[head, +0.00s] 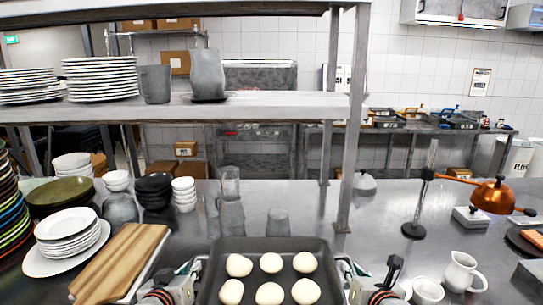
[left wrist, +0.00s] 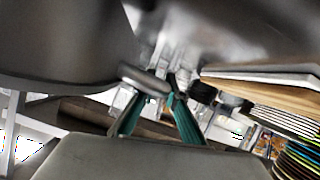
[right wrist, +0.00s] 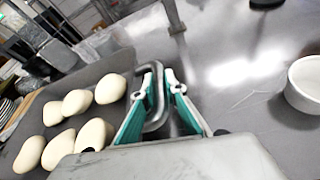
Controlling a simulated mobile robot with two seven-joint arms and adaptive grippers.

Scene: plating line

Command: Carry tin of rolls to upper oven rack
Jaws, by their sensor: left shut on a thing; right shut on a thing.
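A dark grey tin (head: 240,247) holds several pale round rolls (head: 270,262) in two rows. It is at the bottom centre of the head view, in front of me. My left gripper (head: 190,270) is at the tin's left side and my right gripper (head: 352,270) is at its right side. In the right wrist view the teal fingers (right wrist: 158,95) are shut on the tin's metal loop handle, with the rolls (right wrist: 95,135) to the left. In the left wrist view the teal fingers (left wrist: 165,100) are closed around the other handle beside the tin wall (left wrist: 60,50). No oven rack can be made out.
A wooden board (head: 122,258) and stacked white plates (head: 68,232) lie left of the tin. Glasses (head: 278,222) stand just beyond it. A shelf (head: 270,106) on posts spans above the counter. A white jug (head: 461,272), cup (head: 427,290) and copper lamp (head: 490,195) are at right.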

